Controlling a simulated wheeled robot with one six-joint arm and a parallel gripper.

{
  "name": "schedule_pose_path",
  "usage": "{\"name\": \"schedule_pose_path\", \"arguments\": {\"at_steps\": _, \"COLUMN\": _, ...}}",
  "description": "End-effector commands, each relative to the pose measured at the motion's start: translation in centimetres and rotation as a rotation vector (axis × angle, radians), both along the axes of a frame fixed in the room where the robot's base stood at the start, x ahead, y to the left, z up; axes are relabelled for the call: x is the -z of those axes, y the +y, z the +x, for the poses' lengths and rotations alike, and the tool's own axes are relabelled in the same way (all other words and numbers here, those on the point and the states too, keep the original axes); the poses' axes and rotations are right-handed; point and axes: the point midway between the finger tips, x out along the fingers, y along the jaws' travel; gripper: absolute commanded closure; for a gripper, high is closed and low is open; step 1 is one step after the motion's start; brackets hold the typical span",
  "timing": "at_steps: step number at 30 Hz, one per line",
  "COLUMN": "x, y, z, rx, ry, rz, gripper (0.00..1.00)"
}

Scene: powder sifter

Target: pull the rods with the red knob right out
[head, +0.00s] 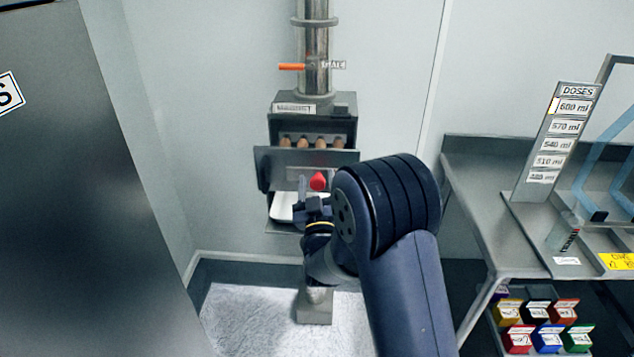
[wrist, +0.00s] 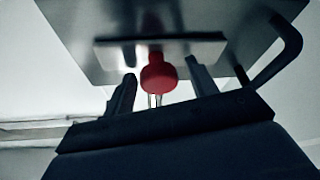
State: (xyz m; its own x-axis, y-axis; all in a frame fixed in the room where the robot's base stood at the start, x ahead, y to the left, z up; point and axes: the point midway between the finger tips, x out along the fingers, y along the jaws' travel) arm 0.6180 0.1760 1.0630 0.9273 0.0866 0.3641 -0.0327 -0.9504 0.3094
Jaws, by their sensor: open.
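My gripper (head: 313,190) is open close to the knob. In the wrist view the red knob (wrist: 159,75) is between and slightly beyond the two fingertips of my gripper (wrist: 160,78), with a gap on both sides. A thin rod stub (wrist: 154,101) shows near the knob. Several tan rounded ends (head: 302,143) show in a row inside the sifter's opening; whether they belong to rods I cannot tell.
A white tray (head: 283,205) sits low in the sifter. An orange handle (head: 291,67) sticks out of the pipe (head: 315,50) above. A metal bench (head: 470,160) with a doses board (head: 560,130) stands at right, coloured boxes (head: 549,337) below. A dark cabinet (head: 80,200) fills the left.

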Motion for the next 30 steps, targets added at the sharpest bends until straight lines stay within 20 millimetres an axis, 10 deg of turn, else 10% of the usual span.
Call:
{"name": "schedule_pose_path", "arguments": {"at_steps": 20, "x": 0.0, "y": 0.0, "z": 0.0, "rx": 0.0, "ry": 0.0, "rz": 0.0, "gripper": 0.99}}
{"name": "schedule_pose_path", "arguments": {"at_steps": 30, "x": 0.3, "y": 0.2, "z": -1.5, "rx": -0.003, "ry": -0.001, "rz": 0.001, "gripper": 1.0}}
